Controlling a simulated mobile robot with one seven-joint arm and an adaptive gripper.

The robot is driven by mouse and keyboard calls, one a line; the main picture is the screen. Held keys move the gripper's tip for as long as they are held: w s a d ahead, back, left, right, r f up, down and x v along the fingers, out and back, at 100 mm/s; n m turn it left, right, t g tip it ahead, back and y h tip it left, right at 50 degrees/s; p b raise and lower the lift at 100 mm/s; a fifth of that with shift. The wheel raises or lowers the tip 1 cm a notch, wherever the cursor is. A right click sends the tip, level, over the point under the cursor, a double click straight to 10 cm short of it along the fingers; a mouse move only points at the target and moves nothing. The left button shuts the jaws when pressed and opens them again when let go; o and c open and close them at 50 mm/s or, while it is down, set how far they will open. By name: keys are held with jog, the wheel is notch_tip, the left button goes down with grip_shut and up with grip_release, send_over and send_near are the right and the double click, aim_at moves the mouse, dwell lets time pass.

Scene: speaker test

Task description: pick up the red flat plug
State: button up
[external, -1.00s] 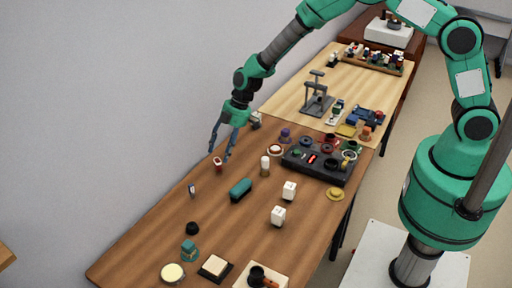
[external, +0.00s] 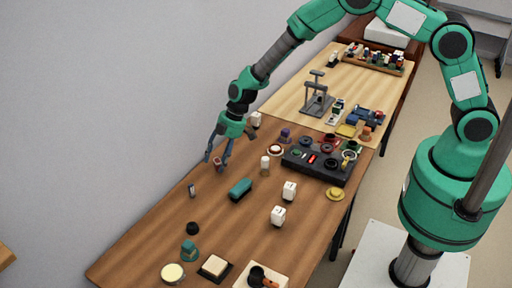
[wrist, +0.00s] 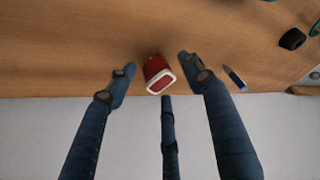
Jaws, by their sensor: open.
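The red flat plug (wrist: 155,66) shows in the wrist view as a small red block with a white-rimmed end, near the table's edge by the wall. In the external view the plug (external: 217,161) is partly hidden by my fingers. My gripper (external: 216,164) is low over the table's wall-side edge, with its blue fingers spread around the plug. In the wrist view my gripper (wrist: 156,63) has one finger left of the plug, one right and one below it in the picture. A gap shows between the plug and the side fingers.
A teal block (external: 240,189), a white-topped cylinder (external: 265,165) and a dark panel (external: 318,166) stand farther right in the external view. The grey wall (external: 130,110) is close to the gripper.

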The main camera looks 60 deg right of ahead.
jog(key=shift+w+a+f, duration=0.1)
jog(key=shift+a+f, duration=0.15)
jog(key=shift+f, duration=0.35)
jog(key=c, duration=0.9)
